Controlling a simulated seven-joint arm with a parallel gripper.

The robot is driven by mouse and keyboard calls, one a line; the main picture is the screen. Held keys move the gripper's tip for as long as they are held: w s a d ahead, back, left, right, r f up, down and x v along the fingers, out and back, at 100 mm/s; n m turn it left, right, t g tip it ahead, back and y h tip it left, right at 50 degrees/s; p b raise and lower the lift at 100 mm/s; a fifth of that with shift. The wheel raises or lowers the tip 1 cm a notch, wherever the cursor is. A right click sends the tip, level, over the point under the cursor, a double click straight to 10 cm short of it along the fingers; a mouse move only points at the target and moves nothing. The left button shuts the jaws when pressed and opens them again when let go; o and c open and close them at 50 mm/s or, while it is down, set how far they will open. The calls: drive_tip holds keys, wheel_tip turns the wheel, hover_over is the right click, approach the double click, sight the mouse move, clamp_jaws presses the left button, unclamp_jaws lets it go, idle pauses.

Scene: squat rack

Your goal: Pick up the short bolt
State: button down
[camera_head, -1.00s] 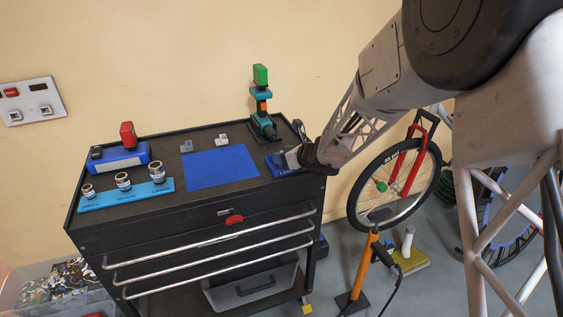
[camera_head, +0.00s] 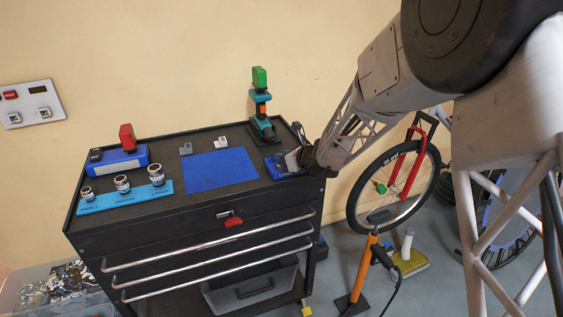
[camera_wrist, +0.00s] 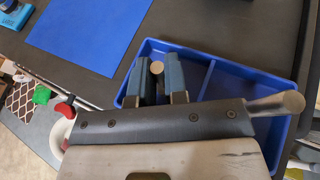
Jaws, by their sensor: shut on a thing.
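A blue two-compartment tray (camera_wrist: 232,80) lies at the right end of the black cart top; it also shows in the head view (camera_head: 272,167). My gripper (camera_wrist: 157,82) is over the tray's left compartment, with its two blue-grey fingers shut on a short bolt (camera_wrist: 157,68). Only the bolt's round, tan-grey end shows between the fingers. Its lower part is hidden, so I cannot tell whether it touches the tray floor. A thicker metal cylinder (camera_wrist: 275,105), perhaps a longer bolt, shows over the right compartment, partly hidden by my gripper body.
A blue mat (camera_head: 220,170) lies left of the tray. A teal and green tool (camera_head: 261,105) stands behind it. Sockets on a light blue rail (camera_head: 125,197) are at the cart's left. A bicycle wheel (camera_head: 395,190) stands right of the cart.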

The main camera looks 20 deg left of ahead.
drive_tip(key=shift+r, duration=0.15)
drive_tip(key=shift+r, duration=0.55)
wheel_tip(320, 180, up, 2)
drive_tip(key=shift+r, duration=0.1)
drive_tip(key=s+d+r, duration=0.1)
drive_tip(key=s+d, duration=0.8)
drive_tip(key=s, duration=0.4)
drive_tip(key=shift+d+r, duration=0.2)
drive_tip(key=shift+a, duration=0.1)
